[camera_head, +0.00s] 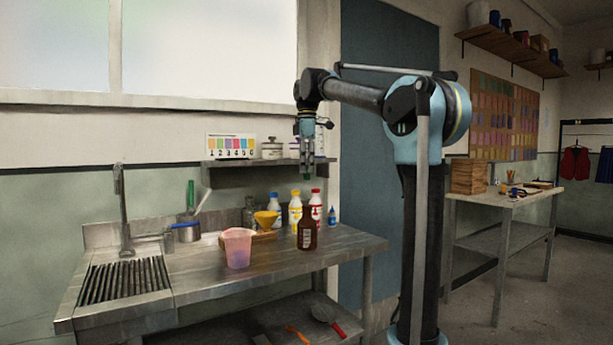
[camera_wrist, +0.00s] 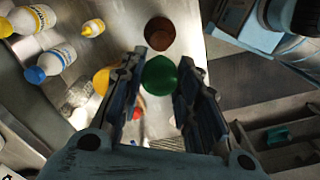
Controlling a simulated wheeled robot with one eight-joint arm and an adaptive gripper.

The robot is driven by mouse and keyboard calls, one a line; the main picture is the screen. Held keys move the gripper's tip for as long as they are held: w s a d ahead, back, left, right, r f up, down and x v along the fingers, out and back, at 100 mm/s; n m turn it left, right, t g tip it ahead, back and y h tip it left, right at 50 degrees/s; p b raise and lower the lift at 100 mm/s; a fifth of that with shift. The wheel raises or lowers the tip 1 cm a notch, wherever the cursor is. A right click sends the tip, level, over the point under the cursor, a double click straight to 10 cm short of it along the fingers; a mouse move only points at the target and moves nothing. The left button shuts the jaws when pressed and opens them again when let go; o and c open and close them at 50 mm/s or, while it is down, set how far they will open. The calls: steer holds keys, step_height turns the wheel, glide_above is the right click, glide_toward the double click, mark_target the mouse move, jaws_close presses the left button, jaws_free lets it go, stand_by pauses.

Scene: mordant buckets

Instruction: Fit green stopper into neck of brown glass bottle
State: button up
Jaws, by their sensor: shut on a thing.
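The brown glass bottle (camera_head: 307,234) stands upright near the right end of the steel counter, with a white label on its side. In the wrist view its brown top (camera_wrist: 160,34) shows ahead of the fingertips. My gripper (camera_head: 306,170) points down above the bottle. The green stopper (camera_wrist: 160,75) is between my two fingers, at their tips; it also shows in the head view (camera_head: 307,177) as a small green patch below the fingers. The stopper is apart from the bottle, with a clear gap below it.
On the counter (camera_head: 340,245) stand a pink beaker (camera_head: 237,247), a yellow funnel (camera_head: 266,219), white bottles with red (camera_head: 316,207), yellow (camera_head: 295,208) and blue (camera_head: 274,210) caps, and a small blue bottle (camera_head: 332,216). A wall shelf (camera_head: 235,170) is behind my gripper.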

mark_target(307, 174)
steer(key=shift+w+d, duration=0.15)
steer(key=shift+f, duration=1.45)
steer(key=shift+f, duration=0.2)
steer(key=shift+f, duration=4.05)
steer(key=o, duration=0.9)
